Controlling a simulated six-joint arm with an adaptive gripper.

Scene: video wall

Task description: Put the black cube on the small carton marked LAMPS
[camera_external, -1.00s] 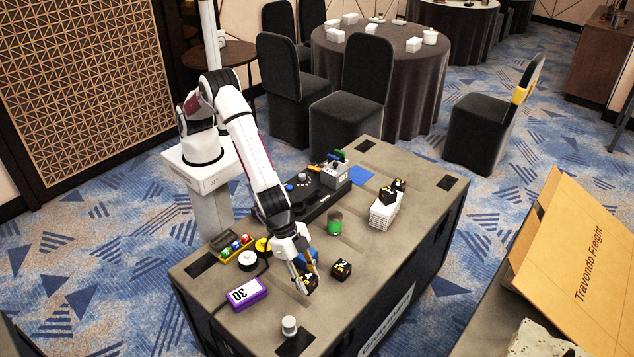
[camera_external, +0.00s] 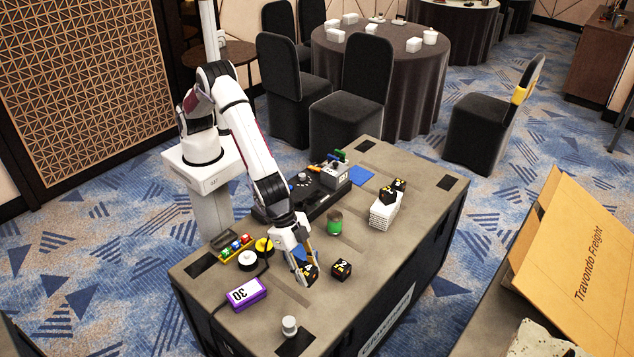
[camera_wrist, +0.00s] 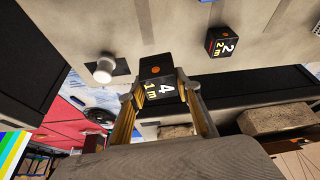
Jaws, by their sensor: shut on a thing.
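My gripper (camera_external: 308,279) is shut on a black cube (camera_external: 311,271) near the middle front of the case top. In the wrist view the held cube (camera_wrist: 159,82) sits between the two fingers and shows a white 4, a yellow 1m and an orange dot. Its height above the top is hard to tell. A second black cube (camera_external: 341,268), marked 2 and 2m in the wrist view (camera_wrist: 224,42), stands just right of it, apart. A small white box (camera_external: 384,214) stands farther back right, with a black cube (camera_external: 388,196) on it. I can read no LAMPS marking.
Another black cube (camera_external: 399,185) shows behind the white box. A green jar (camera_external: 334,223) stands between my gripper and that box. A purple box (camera_external: 246,294) marked 30 lies to the left. A pale cylinder (camera_external: 289,326) stands at the front. The case's right-hand strip is clear.

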